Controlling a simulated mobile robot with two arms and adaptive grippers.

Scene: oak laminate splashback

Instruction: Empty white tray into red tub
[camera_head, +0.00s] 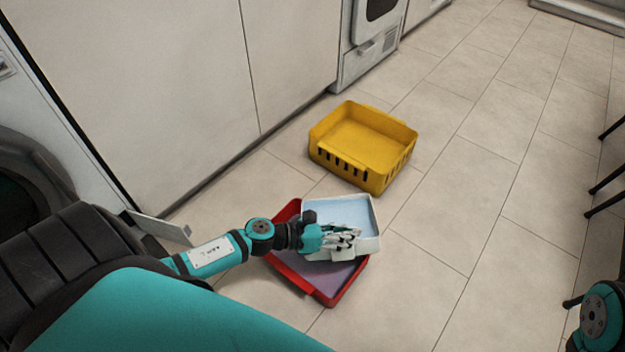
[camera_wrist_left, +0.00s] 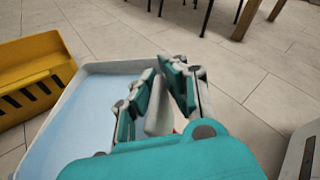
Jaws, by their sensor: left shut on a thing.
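The white tray (camera_head: 342,210) has a pale blue inside floor and is over the back right part of the red tub (camera_head: 329,299). My left gripper (camera_head: 347,239) is shut on the tray's near wall. In the left wrist view the gripper (camera_wrist_left: 168,75) has its fingers on either side of the white tray's wall (camera_wrist_left: 75,120). The visible part of the tray's inside looks bare; the gripper hides some of it. The tub's visible floor is greyish purple, and the tray and arm cover the rest. My right gripper is out of view.
A yellow crate (camera_head: 363,147) with slotted sides stands on the floor just behind the tray. White cabinets (camera_head: 190,75) and a washing machine (camera_head: 45,185) line the left. Dark furniture legs (camera_head: 608,182) stand at the far right. The tiled floor (camera_head: 465,225) between is clear.

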